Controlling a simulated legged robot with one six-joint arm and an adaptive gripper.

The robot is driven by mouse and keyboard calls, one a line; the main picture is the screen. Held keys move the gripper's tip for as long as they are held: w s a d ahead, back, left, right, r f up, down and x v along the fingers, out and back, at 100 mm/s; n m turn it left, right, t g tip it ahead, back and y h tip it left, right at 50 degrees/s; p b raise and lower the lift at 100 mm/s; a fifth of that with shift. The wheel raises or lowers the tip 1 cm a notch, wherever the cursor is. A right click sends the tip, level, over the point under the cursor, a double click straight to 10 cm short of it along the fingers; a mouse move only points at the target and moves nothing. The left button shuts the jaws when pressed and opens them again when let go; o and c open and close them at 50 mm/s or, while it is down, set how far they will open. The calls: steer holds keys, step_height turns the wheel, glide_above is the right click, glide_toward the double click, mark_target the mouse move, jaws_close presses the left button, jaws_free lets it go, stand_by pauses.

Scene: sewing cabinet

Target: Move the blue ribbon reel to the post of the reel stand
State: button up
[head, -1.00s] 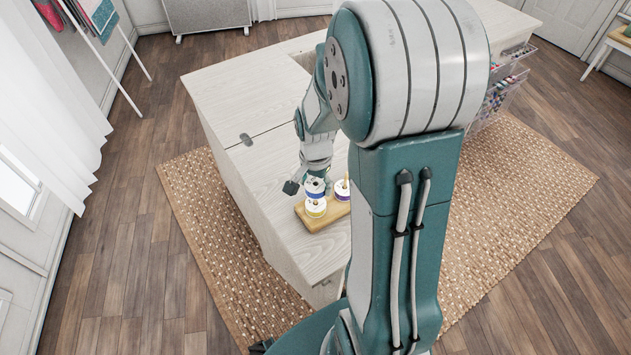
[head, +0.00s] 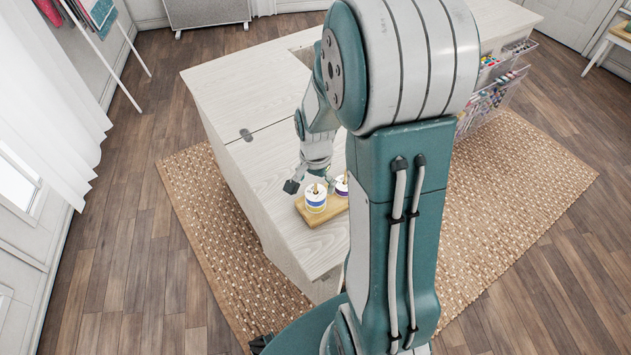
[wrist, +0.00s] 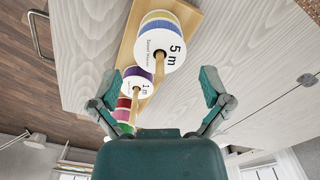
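The blue ribbon reel (head: 315,202) is around a wooden post at the front of the reel stand (head: 313,220), over a yellow reel (head: 316,210). The post's tip shows above its white top. In the wrist view the blue reel (wrist: 158,46) faces me with a "5 m" label, and its post comes out of its middle. My gripper (head: 309,184) is open just above that reel. In the wrist view the gripper's fingers (wrist: 161,92) are spread wide on both sides of the post, apart from the reel.
A purple reel (head: 342,187) sits on another post of the stand; its white "1 m" top (wrist: 137,88) shows in the wrist view, with red and green reels (wrist: 123,108) beyond. The pale cabinet top (head: 265,165) is bare to the left. Clear drawers (head: 497,95) hang at the right.

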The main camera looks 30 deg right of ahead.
step_height(320, 180, up, 12)
stand_by(0.7)
steer(key=shift+f, duration=0.1)
stand_by(0.3)
